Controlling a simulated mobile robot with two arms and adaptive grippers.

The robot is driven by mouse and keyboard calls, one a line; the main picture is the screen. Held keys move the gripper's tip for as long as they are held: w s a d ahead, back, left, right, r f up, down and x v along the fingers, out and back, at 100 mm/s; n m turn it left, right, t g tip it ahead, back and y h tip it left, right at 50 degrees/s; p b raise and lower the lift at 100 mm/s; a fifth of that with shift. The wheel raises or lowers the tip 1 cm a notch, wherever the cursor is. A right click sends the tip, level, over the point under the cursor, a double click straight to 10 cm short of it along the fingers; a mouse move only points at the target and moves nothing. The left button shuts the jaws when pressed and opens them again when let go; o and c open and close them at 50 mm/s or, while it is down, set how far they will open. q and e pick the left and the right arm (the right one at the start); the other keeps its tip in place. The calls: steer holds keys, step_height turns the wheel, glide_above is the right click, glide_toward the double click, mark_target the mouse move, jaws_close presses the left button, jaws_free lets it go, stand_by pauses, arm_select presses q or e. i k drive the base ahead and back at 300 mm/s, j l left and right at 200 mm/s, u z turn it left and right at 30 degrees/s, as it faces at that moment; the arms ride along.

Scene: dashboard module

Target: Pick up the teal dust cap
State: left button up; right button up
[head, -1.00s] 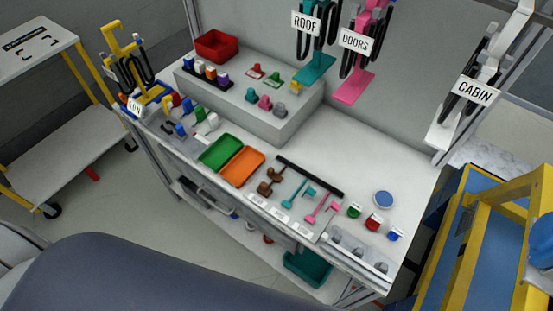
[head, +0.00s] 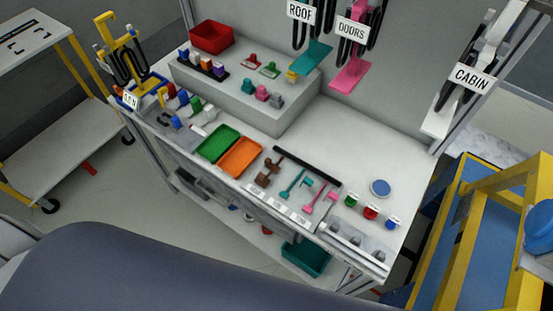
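A small teal piece (head: 248,88) stands on the raised grey step at the back of the workbench. It is the left one of a short row, with a pink piece (head: 262,93) and a grey piece (head: 276,100) to its right. It looks like the teal dust cap, but it is too small to be sure. Another teal part (head: 291,184), long and thin, lies lower on the bench among brown and pink parts. Neither of my grippers shows in the head view.
A red bin (head: 212,38) and a dark rack of coloured plugs (head: 205,66) share the step. Green (head: 217,143) and orange (head: 240,157) trays sit in front of it. Hanging signs and harnesses are behind. The bench's right rear is mostly clear.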

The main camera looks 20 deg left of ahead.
mark_target(248, 85)
steer(key=j+z, duration=0.3)
steer(key=j, duration=0.45)
steer(key=j+z, duration=0.3)
steer(key=j, duration=0.45)
